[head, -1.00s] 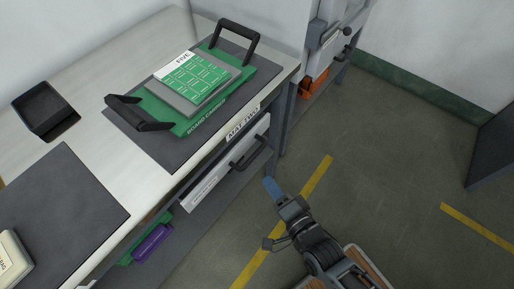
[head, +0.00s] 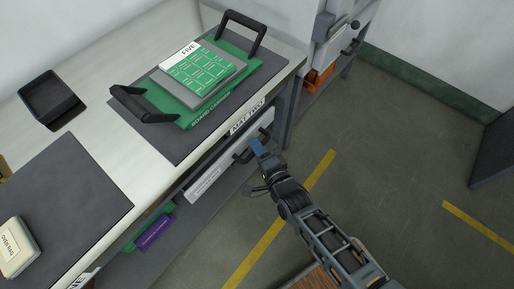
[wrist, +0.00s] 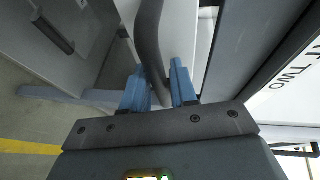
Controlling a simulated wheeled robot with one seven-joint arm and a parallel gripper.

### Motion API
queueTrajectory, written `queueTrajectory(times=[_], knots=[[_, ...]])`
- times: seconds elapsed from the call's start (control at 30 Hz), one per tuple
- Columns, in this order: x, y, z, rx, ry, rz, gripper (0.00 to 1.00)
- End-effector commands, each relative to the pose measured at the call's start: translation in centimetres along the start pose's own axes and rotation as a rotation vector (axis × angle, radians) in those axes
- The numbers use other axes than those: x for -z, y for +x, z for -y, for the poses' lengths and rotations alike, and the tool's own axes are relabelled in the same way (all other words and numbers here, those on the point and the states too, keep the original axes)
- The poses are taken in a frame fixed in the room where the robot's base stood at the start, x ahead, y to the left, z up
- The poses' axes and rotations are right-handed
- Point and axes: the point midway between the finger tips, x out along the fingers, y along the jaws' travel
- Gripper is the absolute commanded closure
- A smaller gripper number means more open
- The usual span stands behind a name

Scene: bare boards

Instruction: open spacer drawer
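The drawer with a white front (head: 228,158) sits under the bench top, below the "MAT TWO" label, and looks shut. A pale label strip (head: 205,184) is on its front, too small to read. Its dark bar handle (head: 240,157) is partly hidden by my gripper (head: 256,147) in the head view. In the wrist view, the handle (wrist: 149,40) passes between the two blue fingers of my gripper (wrist: 158,82). The fingers stand apart, with a gap visible beside the bar, so they are around the handle but not closed on it.
A green board carrier (head: 206,118) with black handles stands on a dark mat on the bench. A black tray (head: 50,98) is at the left. Purple and green items lie on the shelf below. The floor to the right is open, with yellow lines.

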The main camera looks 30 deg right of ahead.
Motion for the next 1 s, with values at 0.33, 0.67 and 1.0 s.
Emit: queueTrajectory(times=[0.33,0.67,1.0], knots=[[-0.04,0.01,-0.03,-0.001,0.0,0.001,0.83],[-0.04,-0.01,-0.06,-0.001,-0.001,0.001,1.0],[-0.02,-0.16,-0.1,-0.002,-0.001,0.001,1.0]])
